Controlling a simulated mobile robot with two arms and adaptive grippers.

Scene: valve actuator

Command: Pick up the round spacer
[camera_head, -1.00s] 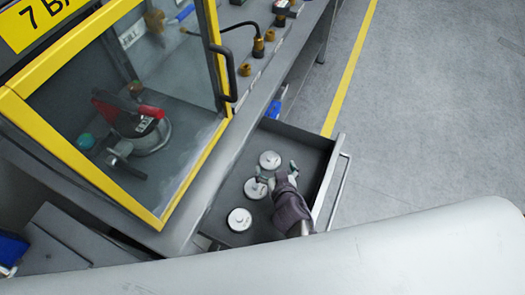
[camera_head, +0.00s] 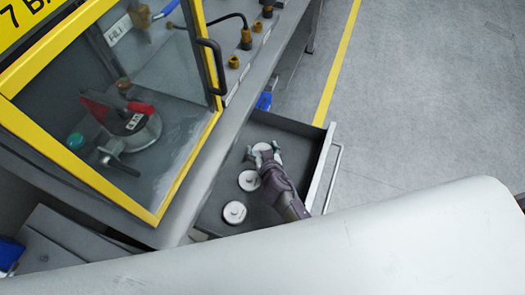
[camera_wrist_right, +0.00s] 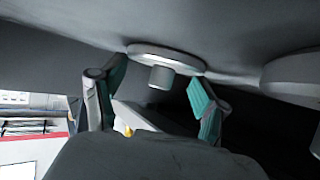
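Three round, pale spacers lie in the open grey drawer (camera_head: 283,131): the far one (camera_head: 269,149), the middle one (camera_head: 249,181) and the near one (camera_head: 234,212). My right gripper (camera_head: 263,156) is at the far spacer and partly hides it. In the right wrist view, a flat disc with a short central stub (camera_wrist_right: 160,77) shows between the spread fingers of the right gripper (camera_wrist_right: 158,84). The fingers look apart from the stub. Part of another disc (camera_wrist_right: 295,72) is at the right. My left gripper is not in view.
The drawer's walls and front handle (camera_head: 333,180) stand close around my right gripper. A yellow-framed glass enclosure (camera_head: 130,110) with a red-handled device (camera_head: 125,122) inside is to the left. Open floor lies to the right.

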